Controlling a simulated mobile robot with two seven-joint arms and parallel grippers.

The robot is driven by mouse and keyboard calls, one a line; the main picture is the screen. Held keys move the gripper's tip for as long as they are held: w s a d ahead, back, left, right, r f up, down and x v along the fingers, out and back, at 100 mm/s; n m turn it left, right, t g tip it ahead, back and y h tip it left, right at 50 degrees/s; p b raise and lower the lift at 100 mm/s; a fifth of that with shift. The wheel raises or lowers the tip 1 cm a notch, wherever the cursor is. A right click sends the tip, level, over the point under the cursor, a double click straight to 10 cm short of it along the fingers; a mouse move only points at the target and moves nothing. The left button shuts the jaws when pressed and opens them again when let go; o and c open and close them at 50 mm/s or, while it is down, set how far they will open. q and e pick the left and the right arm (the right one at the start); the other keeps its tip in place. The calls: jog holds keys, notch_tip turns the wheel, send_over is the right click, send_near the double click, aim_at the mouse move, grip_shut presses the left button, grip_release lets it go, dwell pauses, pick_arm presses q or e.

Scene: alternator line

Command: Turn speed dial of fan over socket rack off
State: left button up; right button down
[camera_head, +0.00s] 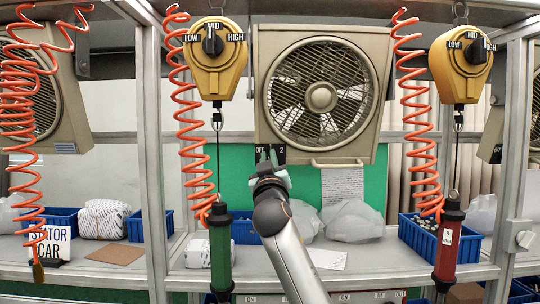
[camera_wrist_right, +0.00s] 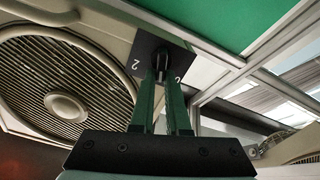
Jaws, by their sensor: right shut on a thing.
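The middle fan (camera_head: 320,97) is a beige box with a round grille, hung above the bench. Its black speed dial plate (camera_head: 262,148) sits at the lower left corner, with OFF and 2 readable in the head view. My right gripper (camera_head: 268,167) reaches up to this plate from below. In the right wrist view, my right gripper's green fingers (camera_wrist_right: 161,78) are shut on the dark dial knob (camera_wrist_right: 158,57), at the centre of the plate. The fingers hide part of the knob, and I cannot tell which mark it points to. My left gripper is not in view.
Yellow tool balancers (camera_head: 216,75) and (camera_head: 462,70) hang on either side, with coiled orange hoses (camera_head: 194,130). A green tool (camera_head: 221,250) and a red tool (camera_head: 448,245) hang below them. Plastic bags (camera_head: 352,221) and blue bins (camera_head: 244,228) stand on the bench.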

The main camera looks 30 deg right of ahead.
jog(key=shift+w+a+f+n+y+p, duration=0.1)
jog(key=shift+n+y, duration=0.05)
jog(key=shift+n, duration=1)
jog(key=shift+w+a+f+n+y+p, duration=0.1)
jog(key=shift+n, duration=1)
jog(key=shift+a+f+n+y+p, duration=0.1)
jog(key=shift+n+y, duration=0.05)
jog(key=shift+n, duration=1)
jog(key=c, duration=0.9)
grip_release()
